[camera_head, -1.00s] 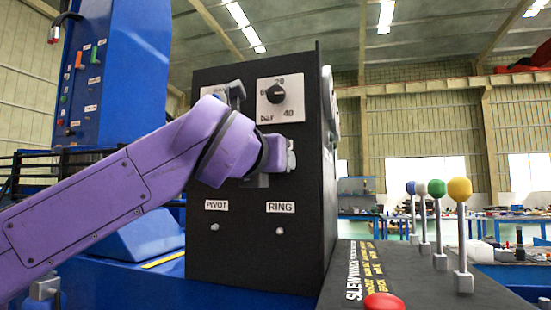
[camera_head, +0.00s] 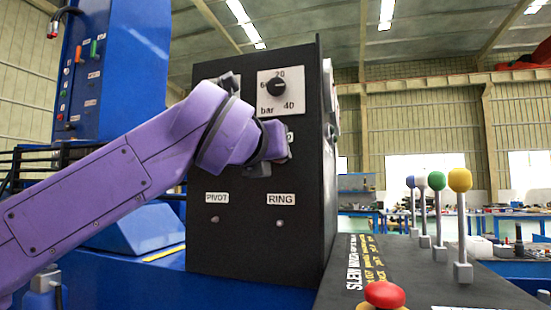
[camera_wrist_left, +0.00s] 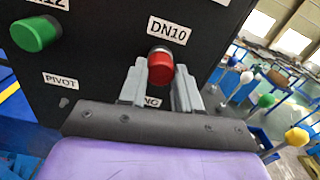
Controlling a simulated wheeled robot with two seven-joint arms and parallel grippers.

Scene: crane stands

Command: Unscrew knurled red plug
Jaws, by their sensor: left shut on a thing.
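The knurled red plug (camera_wrist_left: 161,68) sits in the black panel (camera_wrist_left: 105,45) just under the DN10 label in the left wrist view. My left gripper (camera_wrist_left: 161,82) has one grey finger on each side of the plug and is shut on it. In the head view my left gripper (camera_head: 275,142) is at the front of the black box (camera_head: 240,245), below the bar dial, and the plug is mostly hidden behind it. My right gripper is in neither view.
A green plug (camera_wrist_left: 36,33) is left of the red one on the panel. The bar dial (camera_head: 277,88) is above my gripper. Levers with coloured knobs (camera_head: 459,187) and a red mushroom button (camera_head: 384,294) are on the console at the right.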

